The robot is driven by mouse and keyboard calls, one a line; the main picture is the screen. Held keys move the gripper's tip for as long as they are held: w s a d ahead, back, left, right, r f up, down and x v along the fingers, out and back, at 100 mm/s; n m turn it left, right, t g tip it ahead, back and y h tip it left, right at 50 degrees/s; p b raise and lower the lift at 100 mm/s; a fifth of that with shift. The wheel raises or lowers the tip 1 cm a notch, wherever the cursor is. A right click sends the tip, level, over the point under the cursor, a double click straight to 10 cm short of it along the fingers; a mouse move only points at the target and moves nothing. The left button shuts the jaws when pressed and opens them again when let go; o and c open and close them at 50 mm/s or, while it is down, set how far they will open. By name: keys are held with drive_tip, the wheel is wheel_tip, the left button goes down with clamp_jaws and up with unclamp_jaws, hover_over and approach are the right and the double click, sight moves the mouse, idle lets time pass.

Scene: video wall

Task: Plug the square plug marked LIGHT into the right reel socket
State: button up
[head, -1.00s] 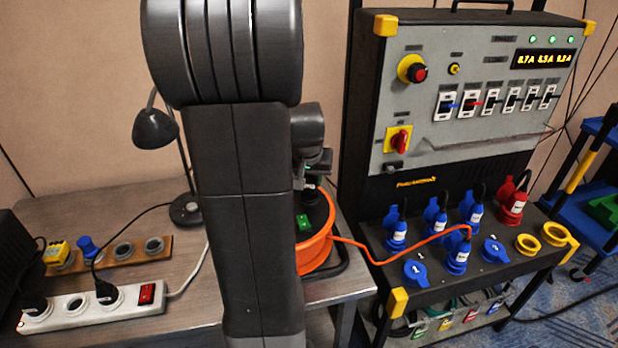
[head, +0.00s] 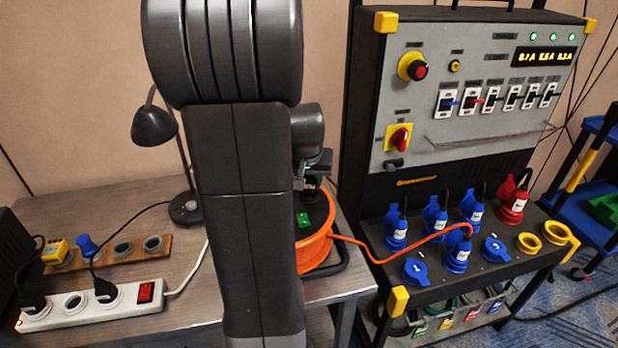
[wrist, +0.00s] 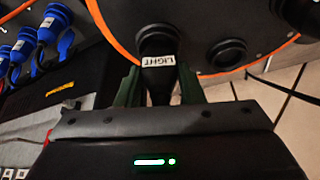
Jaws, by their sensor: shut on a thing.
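The black plug with a white LIGHT label (wrist: 160,62) is between the green fingers of my gripper (wrist: 160,84) in the wrist view. My gripper is shut on it. The plug's front end meets the dark face of the reel (wrist: 205,30) at a round socket. I cannot tell how deep it sits. Another round reel socket (wrist: 226,54) is free to the right of the plug. In the head view my gripper (head: 312,172) is low over the orange-rimmed reel (head: 318,250), and my arm hides much of the reel.
A power panel (head: 470,95) with blue and red plugs stands right of the reel. An orange cable (head: 390,260) runs from the reel to it. A white power strip (head: 125,307) and a desk lamp (head: 155,125) are on the table at left.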

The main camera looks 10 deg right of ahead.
drive_tip(key=shift+f+b, duration=0.45)
drive_tip(key=shift+f, duration=0.15)
drive_tip(key=o, duration=1.6)
drive_tip(key=shift+c, duration=0.2)
drive_tip(key=shift+r, duration=0.15)
drive_tip(key=shift+r+p, duration=2.3)
drive_tip(key=shift+r, duration=0.65)
